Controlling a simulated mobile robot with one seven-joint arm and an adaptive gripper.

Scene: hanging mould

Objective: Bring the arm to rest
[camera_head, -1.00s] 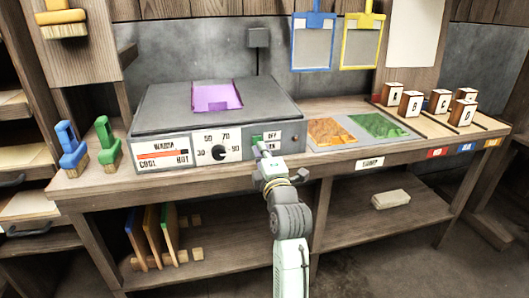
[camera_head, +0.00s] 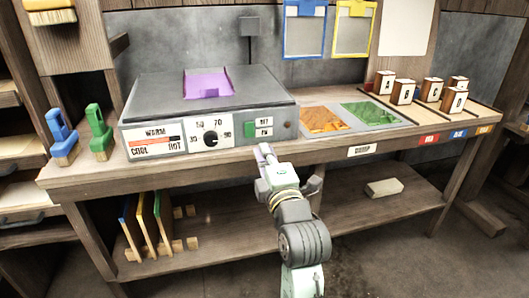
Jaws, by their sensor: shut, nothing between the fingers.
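My gripper (camera_head: 265,155) is in front of the workbench's front edge, just below and to the right of the grey heater box (camera_head: 215,105). Its fingers are shut and hold nothing. It is apart from the green switch (camera_head: 250,129) on the box's front panel. My arm reaches up from the bottom of the view, bent at the wrist. A purple piece (camera_head: 208,84) lies on top of the heater box. The panel's gauge (camera_head: 155,141) points toward the hot side, and a round knob (camera_head: 211,139) sits beside it.
Orange (camera_head: 325,119) and green (camera_head: 370,114) patches lie on the bench. Lettered blocks (camera_head: 403,92) stand at right. Blue (camera_head: 61,135) and green (camera_head: 98,131) brushes stand at left. Blue (camera_head: 305,30) and yellow (camera_head: 354,28) frames hang behind. The lower shelf (camera_head: 340,215) holds boards and a pale block (camera_head: 384,188).

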